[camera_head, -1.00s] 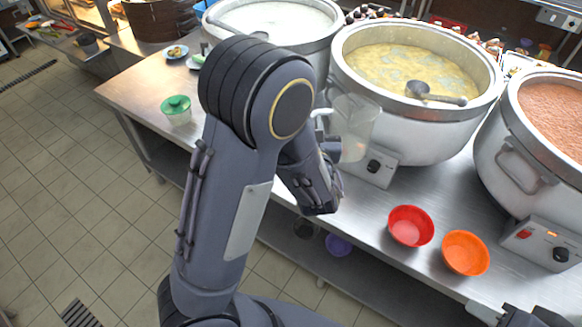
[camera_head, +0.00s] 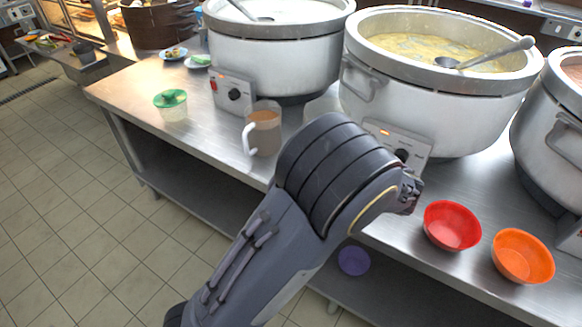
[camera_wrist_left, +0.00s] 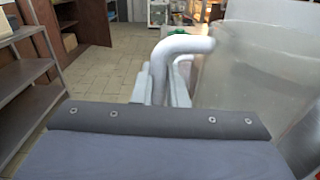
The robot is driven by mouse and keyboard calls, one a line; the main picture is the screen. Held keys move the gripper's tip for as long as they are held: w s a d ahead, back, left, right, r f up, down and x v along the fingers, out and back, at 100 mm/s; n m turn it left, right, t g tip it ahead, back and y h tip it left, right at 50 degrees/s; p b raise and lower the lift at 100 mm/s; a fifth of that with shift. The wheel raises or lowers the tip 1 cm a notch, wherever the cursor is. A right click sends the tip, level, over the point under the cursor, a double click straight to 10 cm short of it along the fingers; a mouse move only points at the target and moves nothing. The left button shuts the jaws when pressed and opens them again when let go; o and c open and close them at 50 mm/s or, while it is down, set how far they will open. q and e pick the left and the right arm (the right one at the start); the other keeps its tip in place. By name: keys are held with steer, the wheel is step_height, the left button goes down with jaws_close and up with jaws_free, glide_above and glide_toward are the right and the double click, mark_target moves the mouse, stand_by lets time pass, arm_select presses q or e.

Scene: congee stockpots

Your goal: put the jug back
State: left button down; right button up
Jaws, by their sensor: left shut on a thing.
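My left gripper (camera_wrist_left: 168,88) is shut on the white handle (camera_wrist_left: 172,60) of a clear, whitish jug (camera_wrist_left: 245,70) in the left wrist view. The jug looks upright and its body fills the right side there. In the head view my left arm hides the gripper. A pale, see-through shape (camera_head: 322,104) just behind the arm, between two pots, looks like part of the held jug. A second jug (camera_head: 264,130), with tan contents and a white handle, stands upright on the counter left of my arm. My right gripper is out of view.
Large steel pots stand along the counter: a white-filled one (camera_head: 275,52), a yellow one with a ladle (camera_head: 432,85), and one at right (camera_head: 556,125). A green-rimmed cup (camera_head: 172,106) is left. Red (camera_head: 452,226) and orange (camera_head: 522,257) bowls sit right. The counter's left part is mostly clear.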

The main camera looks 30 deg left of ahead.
arm_select(q)
steer(key=shift+w+a+f+b, duration=0.2)
steer(key=shift+w+a+f, duration=0.5)
steer(key=shift+a+f, duration=0.75)
steer(key=shift+w+a+f+b, duration=0.15)
steer(key=shift+w+a+f, duration=0.65)
steer(key=shift+f, duration=1.25)
steer(key=shift+w+a+f+b, duration=0.2)
steer(key=shift+w+a+f, duration=0.4)
steer(key=shift+a+f, duration=0.9)
steer(key=shift+d+f, duration=0.25)
steer(key=shift+f, duration=0.05)
steer(key=c, duration=1.5)
jaws_free()
steer(key=shift+o, duration=0.2)
